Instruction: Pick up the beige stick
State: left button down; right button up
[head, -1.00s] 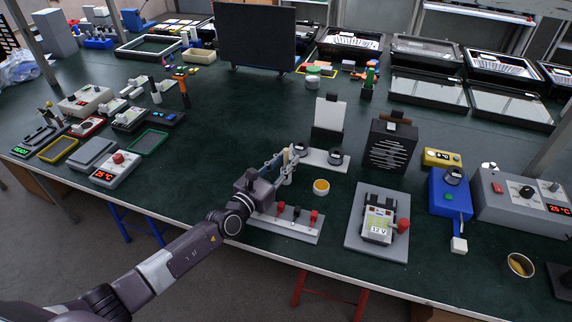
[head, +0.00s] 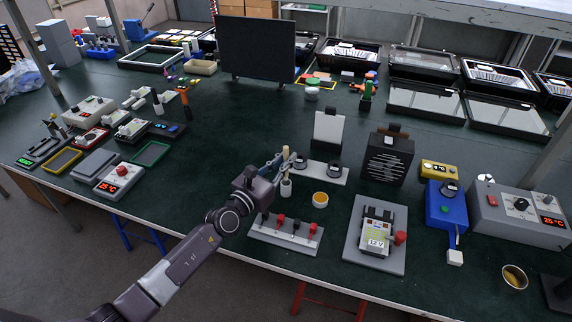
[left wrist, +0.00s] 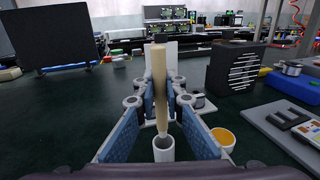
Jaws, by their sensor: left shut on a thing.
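The beige stick (left wrist: 160,92) stands nearly upright between the blue-padded fingers of my left gripper (left wrist: 160,110) in the left wrist view. The gripper is shut on it. Its lower tip is just over or in the mouth of a small white cup (left wrist: 164,148); I cannot tell which. In the head view the stick (head: 286,160) shows between the fingertips of my left gripper (head: 282,163), above the white cup (head: 286,188). My right gripper is not in view.
A cup with orange contents (head: 320,199) stands just right of the white cup. A grey strip with red and black plugs (head: 285,236) lies in front. A grey base with dark round parts and a white panel (head: 328,128) stand behind. Open green table lies to the left.

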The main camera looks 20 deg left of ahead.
pick_arm(q)
notch_tip(320, 180, up, 13)
jog(key=p, duration=0.6)
jog(key=shift+r+p, duration=0.35)
jog(key=shift+r, duration=0.2)
dwell(0.5)
dwell(0.4)
